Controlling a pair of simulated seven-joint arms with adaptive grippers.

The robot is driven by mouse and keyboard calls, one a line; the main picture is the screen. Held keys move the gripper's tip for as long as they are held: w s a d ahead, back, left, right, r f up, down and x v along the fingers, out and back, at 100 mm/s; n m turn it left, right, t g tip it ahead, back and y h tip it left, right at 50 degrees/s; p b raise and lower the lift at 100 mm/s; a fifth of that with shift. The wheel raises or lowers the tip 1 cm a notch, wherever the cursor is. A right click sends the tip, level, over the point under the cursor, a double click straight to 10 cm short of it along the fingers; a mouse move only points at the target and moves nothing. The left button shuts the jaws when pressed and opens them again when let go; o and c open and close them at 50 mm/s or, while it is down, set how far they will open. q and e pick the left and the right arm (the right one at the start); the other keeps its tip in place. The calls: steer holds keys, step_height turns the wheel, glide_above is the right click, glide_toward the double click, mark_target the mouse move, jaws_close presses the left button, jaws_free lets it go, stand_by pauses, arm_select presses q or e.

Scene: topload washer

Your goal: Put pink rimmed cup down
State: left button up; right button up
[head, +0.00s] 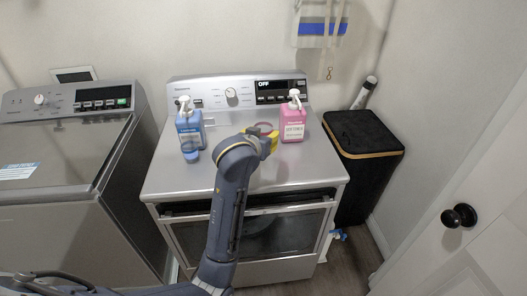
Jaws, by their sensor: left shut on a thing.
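My left gripper (268,135), with yellow fingers, is over the dryer top beside the pink bottle. It is shut on the pink rimmed cup (264,127), of which only a bit of pink rim shows behind the fingers. The fingers and wrist hide most of the cup, so I cannot tell whether it touches the dryer top (290,174). The pink softener bottle (293,122) stands upright just right of the gripper. My right gripper is not in view.
A blue pump bottle (189,128) stands on the dryer's left side, with a blue cup-like thing (191,154) in front of it. The washer (65,165) is at left, a black hamper (362,150) at right. The dryer top's front right is clear.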

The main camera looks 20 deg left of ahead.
arm_select(q)
step_height(320, 180, up, 9)
glide_above(263, 167)
steer(key=s+a+f, duration=0.1)
steer(key=s+f, duration=1)
steer(key=f, duration=0.2)
steer(key=w+d+r, duration=0.1)
steer(key=w+r, duration=1)
steer(key=r, duration=0.2)
steer(key=shift+r, duration=0.2)
steer(key=shift+d, duration=0.15)
step_height(263, 167, down, 20)
steer(key=shift+r, duration=0.15)
stand_by(0.4)
